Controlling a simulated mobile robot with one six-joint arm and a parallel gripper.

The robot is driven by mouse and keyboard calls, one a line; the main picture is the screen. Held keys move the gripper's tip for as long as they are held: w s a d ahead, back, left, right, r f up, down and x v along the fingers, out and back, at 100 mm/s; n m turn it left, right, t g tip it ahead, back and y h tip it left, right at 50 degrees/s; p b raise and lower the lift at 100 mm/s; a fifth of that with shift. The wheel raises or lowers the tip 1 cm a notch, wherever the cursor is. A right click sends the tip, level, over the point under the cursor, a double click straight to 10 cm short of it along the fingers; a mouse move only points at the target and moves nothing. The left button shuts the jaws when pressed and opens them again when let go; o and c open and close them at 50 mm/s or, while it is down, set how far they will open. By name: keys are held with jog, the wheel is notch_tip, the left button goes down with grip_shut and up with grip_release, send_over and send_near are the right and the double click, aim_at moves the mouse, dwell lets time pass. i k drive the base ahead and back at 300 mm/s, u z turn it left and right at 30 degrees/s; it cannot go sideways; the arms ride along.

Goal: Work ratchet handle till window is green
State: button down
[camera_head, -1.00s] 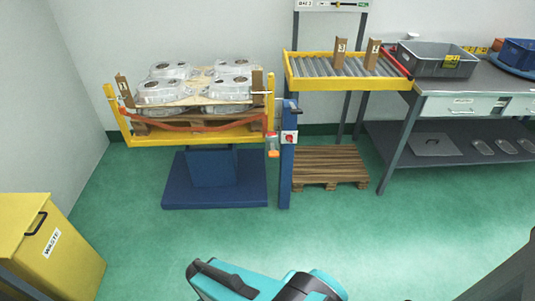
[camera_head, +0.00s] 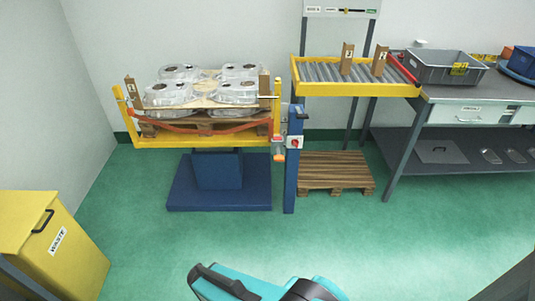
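A red-orange strap (camera_head: 205,129) runs along the front of a loaded pallet on a yellow lift frame (camera_head: 195,142). At its right end, by the frame's right corner, hangs a small fitting with an orange lower end (camera_head: 279,154). It may be the ratchet and its handle, but it is too small to tell. I cannot make out a window or its colour on it. Clear-wrapped castings (camera_head: 170,94) lie stacked on the pallet with cardboard corner pieces. My gripper is not in view; only a teal and dark part of my arm shows at the bottom edge, well apart from the frame.
A blue post (camera_head: 291,165) with a red knob stands right of the lift. A roller conveyor (camera_head: 325,70), a wooden pallet (camera_head: 335,170) and a grey bench (camera_head: 480,92) stand farther right. A yellow waste bin (camera_head: 70,255) is at lower left. The green floor between is clear.

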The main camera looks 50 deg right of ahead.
aim_at(279, 157)
jog(key=u, duration=0.1)
jog(key=i, duration=1)
jog(key=u, duration=0.15)
jog(key=k, duration=0.95)
jog(key=z, duration=0.15)
jog(key=i, duration=0.8)
